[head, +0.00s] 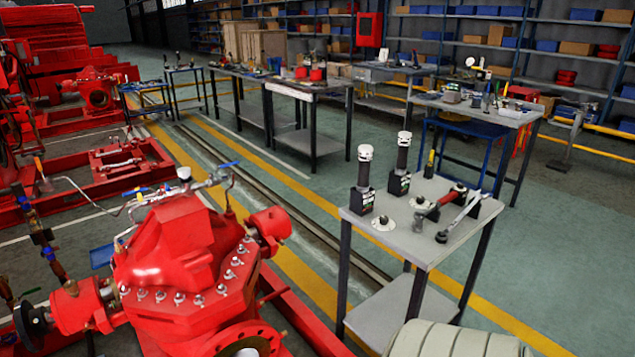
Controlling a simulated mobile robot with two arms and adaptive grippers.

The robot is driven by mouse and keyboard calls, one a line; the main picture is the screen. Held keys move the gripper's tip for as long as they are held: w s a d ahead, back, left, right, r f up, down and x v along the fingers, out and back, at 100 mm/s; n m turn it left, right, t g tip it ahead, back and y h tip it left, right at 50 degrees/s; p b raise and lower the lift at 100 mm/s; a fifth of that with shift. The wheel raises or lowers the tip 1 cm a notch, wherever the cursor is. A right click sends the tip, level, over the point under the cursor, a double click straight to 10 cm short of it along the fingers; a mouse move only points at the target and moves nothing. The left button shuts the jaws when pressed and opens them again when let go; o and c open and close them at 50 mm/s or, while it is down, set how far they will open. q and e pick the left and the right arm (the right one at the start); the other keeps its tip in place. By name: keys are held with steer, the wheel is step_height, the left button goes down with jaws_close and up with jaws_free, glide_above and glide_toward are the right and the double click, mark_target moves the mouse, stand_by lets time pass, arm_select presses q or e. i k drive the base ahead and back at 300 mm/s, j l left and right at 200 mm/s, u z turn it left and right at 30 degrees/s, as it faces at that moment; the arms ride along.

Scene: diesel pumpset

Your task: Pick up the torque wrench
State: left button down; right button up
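A long silver tool with a dark round head, which looks like the torque wrench (462,216), lies on a small grey-topped table (402,243) in the right half of the head view. It lies slantwise, its dark head toward the near edge and its far end toward the table's right corner. Neither of my grippers shows in the head view.
Two black boxes with white-topped cylinders (364,176) (401,158) stand on the table's back left. A large red pump (185,260) fills the left foreground. A ribbed pale rounded body (455,340) is at the bottom edge. Workbenches (484,104) and shelves stand behind.

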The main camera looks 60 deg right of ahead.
mark_target(454, 192)
steer(key=z, duration=2.65)
steer(key=k+j+u, duration=0.2)
steer(key=j+u, duration=0.3)
steer(key=j, duration=0.45)
steer(key=j+u, duration=0.5)
steer(key=j, duration=0.4)
steer(key=z, duration=1.5)
steer(key=i+l+u, duration=0.2)
steer(key=i+l, duration=0.35)
steer(key=i+l+u, duration=0.15)
steer(key=i+l, duration=0.4)
steer(key=l, duration=0.15)
